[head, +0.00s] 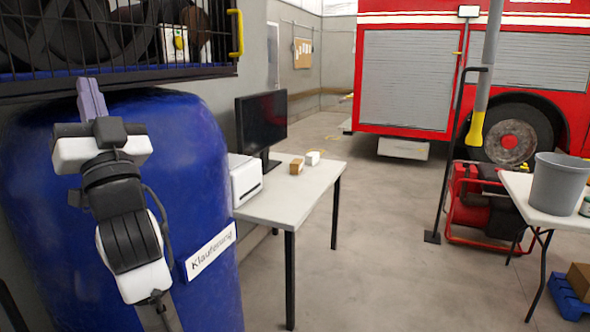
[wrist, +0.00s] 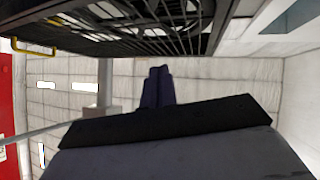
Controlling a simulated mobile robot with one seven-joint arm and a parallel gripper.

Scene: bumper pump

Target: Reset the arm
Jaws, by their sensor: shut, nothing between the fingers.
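My gripper (head: 91,100) is at the left of the head view, raised in front of the blue tank (head: 190,140). Its purple fingers point up and lie together, with nothing between them. The fingers also show in the wrist view (wrist: 158,88), shut and empty, against a pale panelled surface. The fingertips reach up to about the lower edge of the black cage (head: 150,72) in the head view. I cannot tell whether they touch it.
A table (head: 280,205) with a monitor (head: 262,122), a white device (head: 245,178) and small boxes (head: 297,166) stands right of the tank. A red fire truck (head: 400,28) is behind. A grey bucket (head: 560,183) stands on the right table. The floor (head: 380,240) between is clear.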

